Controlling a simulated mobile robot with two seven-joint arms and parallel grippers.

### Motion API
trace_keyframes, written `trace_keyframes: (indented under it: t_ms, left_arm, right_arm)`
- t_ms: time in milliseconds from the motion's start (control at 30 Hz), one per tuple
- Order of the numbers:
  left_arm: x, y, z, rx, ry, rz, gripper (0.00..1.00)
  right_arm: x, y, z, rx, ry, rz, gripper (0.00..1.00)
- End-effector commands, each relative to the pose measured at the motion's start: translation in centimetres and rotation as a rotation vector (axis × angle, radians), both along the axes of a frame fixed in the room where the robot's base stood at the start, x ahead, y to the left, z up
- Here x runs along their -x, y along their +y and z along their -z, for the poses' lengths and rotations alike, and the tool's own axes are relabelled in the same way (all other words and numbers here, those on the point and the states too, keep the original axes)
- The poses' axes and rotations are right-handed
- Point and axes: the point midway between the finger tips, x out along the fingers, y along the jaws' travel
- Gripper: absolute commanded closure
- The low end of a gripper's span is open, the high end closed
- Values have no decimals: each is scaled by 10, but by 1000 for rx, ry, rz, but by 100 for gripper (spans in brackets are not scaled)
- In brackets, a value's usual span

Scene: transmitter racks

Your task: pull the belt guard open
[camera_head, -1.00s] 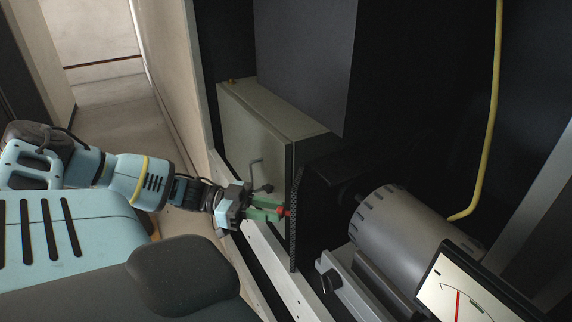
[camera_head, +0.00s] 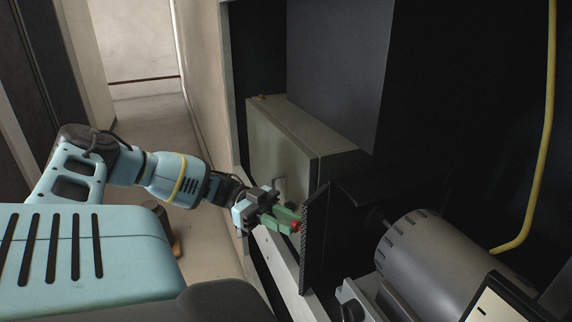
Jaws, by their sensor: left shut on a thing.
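The belt guard (camera_head: 315,240) is a dark, thin upright panel with a perforated face, in front of the grey motor (camera_head: 425,255). It stands at an angle to the rack's pale front rail, and a dark gap shows behind it. My left gripper (camera_head: 289,219), with green fingers, reaches in from the left. It is shut on a small red part (camera_head: 296,225) at the guard's left edge; the fingers hide most of this part. My right gripper is out of view.
A grey-green box (camera_head: 280,145) with a handle stands behind the guard. A yellow cable (camera_head: 545,130) hangs at the right. A meter panel (camera_head: 495,305) is at the lower right.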

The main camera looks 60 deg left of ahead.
Motion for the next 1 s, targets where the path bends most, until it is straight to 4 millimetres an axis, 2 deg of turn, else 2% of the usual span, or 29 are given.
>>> trace_keyframes:
  t_ms: [33, 67, 200, 567, 1000]
  left_arm:
    - [1, 0, 2, -2, 4, 0, 100]
    - [1, 0, 2, -2, 4, 0, 74]
    - [0, 0, 1, -1, 3, -1, 56]
    - [1, 4, 0, -1, 0, -1, 55]
    - [22, 62, 1, -2, 1, -3, 55]
  right_arm:
    - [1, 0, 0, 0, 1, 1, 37]
    - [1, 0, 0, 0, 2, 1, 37]
    - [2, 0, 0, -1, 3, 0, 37]
    - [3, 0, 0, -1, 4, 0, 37]
    - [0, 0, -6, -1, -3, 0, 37]
